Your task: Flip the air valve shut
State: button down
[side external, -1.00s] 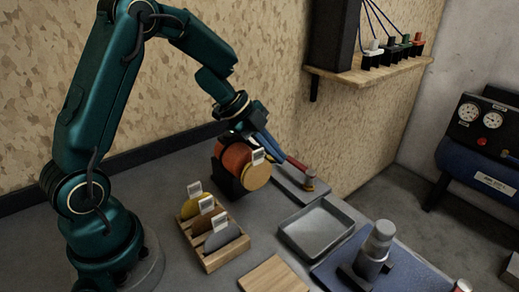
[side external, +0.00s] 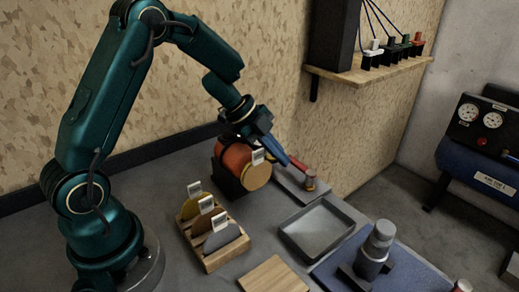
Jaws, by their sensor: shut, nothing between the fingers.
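The air valve (side external: 310,183) is a small brass-coloured fitting on a grey plate at the back right of the bench. Its red lever (side external: 300,166) points from the valve toward the upper left, toward my gripper. My gripper (side external: 284,158) has blue fingers and is shut and empty, with its tips at or very close to the free end of the lever. I cannot tell whether they touch.
The orange spool (side external: 237,158) on a dark stand is just left of my gripper. A wooden rack (side external: 228,257) of tagged discs, a grey tray (side external: 290,238), a wooden board (side external: 268,277) and a metal fixture on a blue mat (side external: 412,273) stand nearer. A shelf (side external: 368,72) hangs on the wall.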

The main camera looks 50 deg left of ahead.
aim_at(290, 155)
jog(key=shift+w+a, duration=0.15)
jog(key=shift+w, duration=0.05)
jog(key=shift+w+a, duration=0.15)
jog(key=shift+w, duration=0.35)
jog(key=shift+w+a, duration=0.1)
jog(key=shift+w, duration=1.1)
jog(key=shift+w+d, duration=0.2)
jog(key=shift+w, duration=0.65)
jog(key=shift+w+d, duration=0.35)
jog(key=shift+w, duration=0.45)
jog(key=w+d+m+g+h, duration=0.1)
jog(key=m, duration=0.1)
jog(key=w+d+m+g+h, duration=0.1)
jog(key=d+m, duration=0.1)
jog(key=shift+w+m, duration=0.3)
jog(key=shift+w+d, duration=0.1)
jog(key=shift+d, duration=0.15)
